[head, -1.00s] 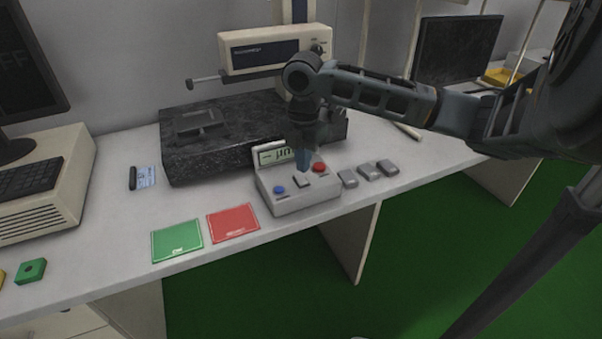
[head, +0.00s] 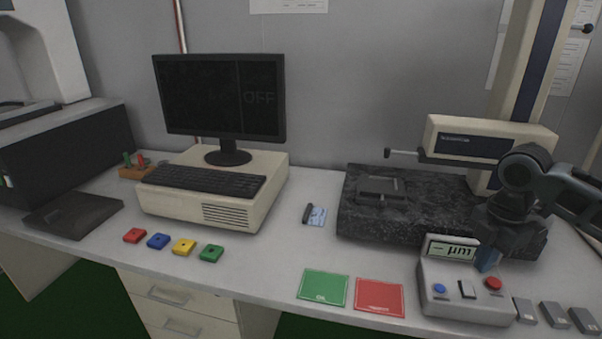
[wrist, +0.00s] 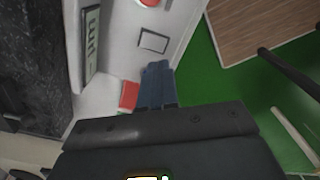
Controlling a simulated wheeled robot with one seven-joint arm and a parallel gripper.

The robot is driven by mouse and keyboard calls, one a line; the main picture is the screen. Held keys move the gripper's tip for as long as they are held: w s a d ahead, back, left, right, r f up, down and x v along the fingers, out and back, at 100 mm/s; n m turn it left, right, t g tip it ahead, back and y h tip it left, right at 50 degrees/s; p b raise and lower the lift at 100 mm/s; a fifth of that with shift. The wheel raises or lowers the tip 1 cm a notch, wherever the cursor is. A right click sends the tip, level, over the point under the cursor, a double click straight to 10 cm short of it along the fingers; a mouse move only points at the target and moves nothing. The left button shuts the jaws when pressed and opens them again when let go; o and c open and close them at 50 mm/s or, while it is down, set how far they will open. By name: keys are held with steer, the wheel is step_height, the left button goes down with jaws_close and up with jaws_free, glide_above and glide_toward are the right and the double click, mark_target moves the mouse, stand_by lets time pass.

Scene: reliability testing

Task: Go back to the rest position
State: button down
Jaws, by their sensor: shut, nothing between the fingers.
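My gripper (head: 488,258) is at the right of the head view, over the back of the grey control box (head: 466,309). The box has a blue button (head: 439,288), a grey key (head: 467,289), a red button (head: 493,283) and a display (head: 452,249) reading "µm". In the wrist view my gripper's blue fingers (wrist: 157,84) are together and empty, with the box's grey key (wrist: 153,41) just ahead of them. Whether the fingertips touch the box cannot be told.
A black granite stand (head: 400,222) with a beige measuring head (head: 487,140) is behind the box. Green (head: 323,287) and red (head: 379,296) cards lie left of it. Grey blocks (head: 553,314) lie to the right. A computer (head: 220,205) and coloured blocks (head: 183,246) are further left.

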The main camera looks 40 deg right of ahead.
steer(key=w+a+r+m+t+y, duration=0.15)
steer(key=w+a+t, duration=0.25)
steer(key=w+a, duration=0.55)
steer(key=w+a+r+n+t+y, duration=0.1)
steer(key=w+a+r+t+y, duration=0.15)
steer(key=w+a, duration=0.75)
steer(key=w+a+r+m+t+y, duration=0.1)
steer(key=w+a+r+m+t, duration=0.25)
steer(key=a, duration=0.45)
steer(key=w+a+r+m+t, duration=0.3)
steer(key=a+r+t, duration=0.15)
steer(key=a, duration=0.35)
steer(key=s+a+f+m+t+h, duration=0.1)
steer(key=s+a+f+m+h, duration=0.3)
steer(key=s, duration=0.5)
steer(key=s+a+f+m+h, duration=0.1)
steer(key=s+a+f+m, duration=0.2)
steer(key=s+f+m, duration=0.5)
steer(key=s+d+r+n, duration=0.1)
steer(key=s+d+n, duration=0.1)
steer(key=s, duration=1)
steer(key=s+d+r+n, duration=0.1)
steer(key=s+d, duration=0.3)
steer(key=s, duration=0.9)
steer(key=shift+d+r+n+g, duration=0.35)
steer(key=shift+r+n, duration=0.05)
steer(key=shift+n, duration=0.5)
